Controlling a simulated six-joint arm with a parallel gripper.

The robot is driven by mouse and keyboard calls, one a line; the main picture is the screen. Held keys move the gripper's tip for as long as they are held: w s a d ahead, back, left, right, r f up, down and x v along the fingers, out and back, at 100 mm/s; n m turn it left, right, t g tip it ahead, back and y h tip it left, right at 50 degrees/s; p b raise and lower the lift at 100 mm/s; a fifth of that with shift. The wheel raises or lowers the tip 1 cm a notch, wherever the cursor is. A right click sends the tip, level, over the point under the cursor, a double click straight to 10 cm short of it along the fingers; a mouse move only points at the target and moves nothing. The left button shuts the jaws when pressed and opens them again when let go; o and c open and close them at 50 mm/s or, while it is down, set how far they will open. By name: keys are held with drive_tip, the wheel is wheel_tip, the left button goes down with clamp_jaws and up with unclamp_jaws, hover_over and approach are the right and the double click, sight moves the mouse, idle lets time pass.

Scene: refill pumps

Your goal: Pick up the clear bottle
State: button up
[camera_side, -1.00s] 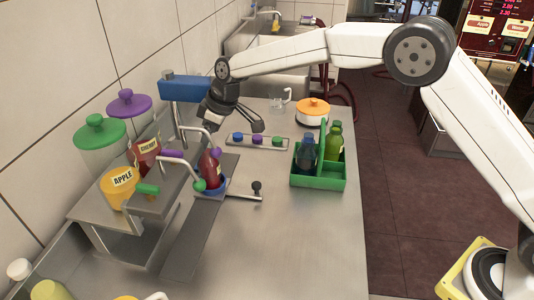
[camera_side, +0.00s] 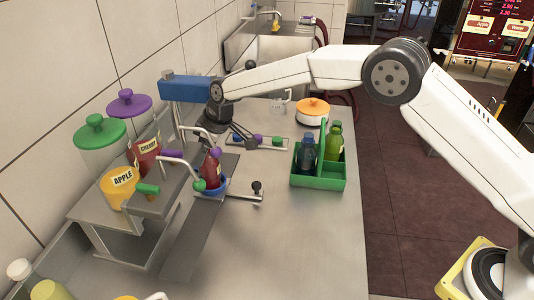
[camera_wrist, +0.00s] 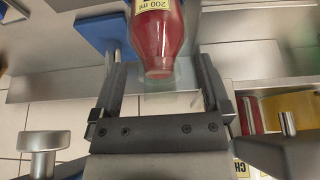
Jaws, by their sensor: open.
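The clear bottle (camera_side: 210,168) holds red liquid and stands in the blue ring holder (camera_side: 222,188) under the dispenser. My gripper (camera_side: 230,146) is just behind the bottle in the side view, low over the counter, fingers spread. In the wrist view the bottle (camera_wrist: 158,42), with a yellow "200 ml" label, shows between the two open fingers of my gripper (camera_wrist: 162,68). I cannot see contact on either side. The bottle's lower end is hidden by the holder.
The dispenser has a cherry jar (camera_side: 146,155) and an apple jar (camera_side: 117,188) with spouts. A green crate (camera_side: 318,182) with blue and green bottles stands to the right. The front counter is mostly clear.

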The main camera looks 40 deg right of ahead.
clamp_jaws()
